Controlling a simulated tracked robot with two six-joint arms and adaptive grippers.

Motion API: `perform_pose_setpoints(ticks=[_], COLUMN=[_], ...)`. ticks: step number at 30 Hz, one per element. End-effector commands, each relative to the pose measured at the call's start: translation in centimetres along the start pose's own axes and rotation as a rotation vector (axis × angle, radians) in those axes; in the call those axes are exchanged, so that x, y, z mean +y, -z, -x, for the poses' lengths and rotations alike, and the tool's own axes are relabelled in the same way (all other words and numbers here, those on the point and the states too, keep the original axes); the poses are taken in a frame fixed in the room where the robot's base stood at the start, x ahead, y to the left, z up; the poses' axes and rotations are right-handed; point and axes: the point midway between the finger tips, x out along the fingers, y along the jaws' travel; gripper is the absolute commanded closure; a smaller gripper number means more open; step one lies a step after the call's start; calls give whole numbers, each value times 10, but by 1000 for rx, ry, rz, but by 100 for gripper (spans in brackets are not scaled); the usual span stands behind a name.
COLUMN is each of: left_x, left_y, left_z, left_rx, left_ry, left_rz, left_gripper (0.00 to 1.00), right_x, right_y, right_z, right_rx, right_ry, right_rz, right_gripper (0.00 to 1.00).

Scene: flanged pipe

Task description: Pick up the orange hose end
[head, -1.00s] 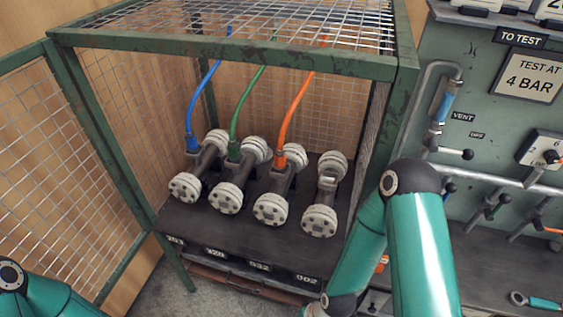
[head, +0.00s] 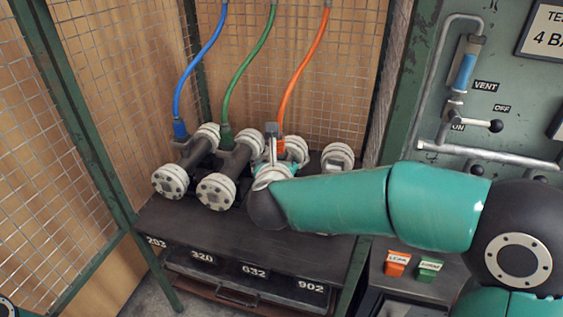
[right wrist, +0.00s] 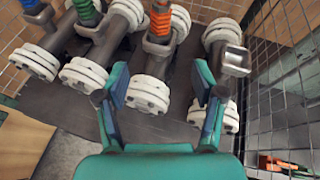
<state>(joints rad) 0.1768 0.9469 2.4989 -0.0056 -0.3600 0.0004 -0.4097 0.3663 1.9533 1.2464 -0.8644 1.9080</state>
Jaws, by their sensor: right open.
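The orange hose (head: 305,70) hangs down from above in the cage. Its lower end (head: 281,146) sits on the third pipe from the left, partly hidden behind my right gripper (head: 272,150). In the right wrist view the orange hose end (right wrist: 161,20) shows at the top, on the pipe's grey stub. My right gripper also shows there (right wrist: 160,92), open and empty, with its two fingers spread apart below the hose end and not touching it. My left gripper is out of view.
The blue hose (head: 201,62) and green hose (head: 243,62) run to the two pipes on the left. The fourth pipe (head: 338,158) has no hose. Mesh walls enclose the bench, with a green post (head: 85,150) at the left. A valve panel (head: 480,130) stands at the right.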

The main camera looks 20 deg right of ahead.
Motion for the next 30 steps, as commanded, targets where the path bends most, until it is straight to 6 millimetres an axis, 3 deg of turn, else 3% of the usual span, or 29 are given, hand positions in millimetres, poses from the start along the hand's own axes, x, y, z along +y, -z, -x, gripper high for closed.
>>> perform_pose_setpoints(ticks=[5,18,30], left_x=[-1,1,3], left_y=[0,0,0], left_z=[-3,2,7], left_rx=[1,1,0], left_ry=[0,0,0], left_rz=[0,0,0], left_gripper=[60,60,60], right_x=[-2,-3,-3], right_y=[-6,-6,-8], right_z=[-10,-97,-131], right_rx=[-5,-3,-3], right_ry=[13,11,12], right_rz=[-98,-91,-91], right_gripper=[32,32,32])
